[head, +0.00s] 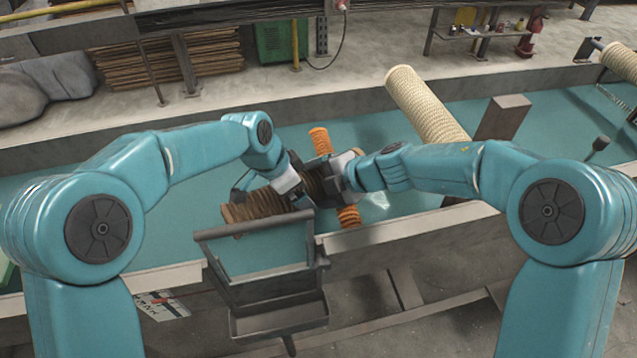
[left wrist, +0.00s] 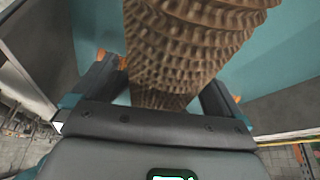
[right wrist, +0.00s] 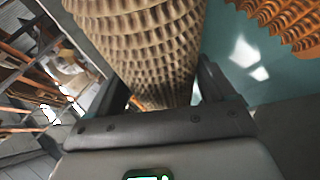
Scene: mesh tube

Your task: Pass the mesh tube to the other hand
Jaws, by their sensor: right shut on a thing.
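The brown mesh tube (head: 254,207) is held slantwise above the teal surface, its ridged wall filling much of the left wrist view (left wrist: 190,45) and the right wrist view (right wrist: 145,45). My right gripper (head: 328,178) is shut on the tube toward its right end; its fingers lie along both sides in the right wrist view. My left gripper (head: 276,197) is at the tube nearer its left part. Its fingers are open on either side of the tube, with a gap showing at the right finger in the left wrist view. The grippers hide parts of the tube.
An orange ridged tube (head: 349,216) lies beneath and behind my right gripper. A large cream mesh roll (head: 425,103) and a brown block (head: 503,117) are to the right. A grey metal tray frame (head: 268,287) stands at the near edge.

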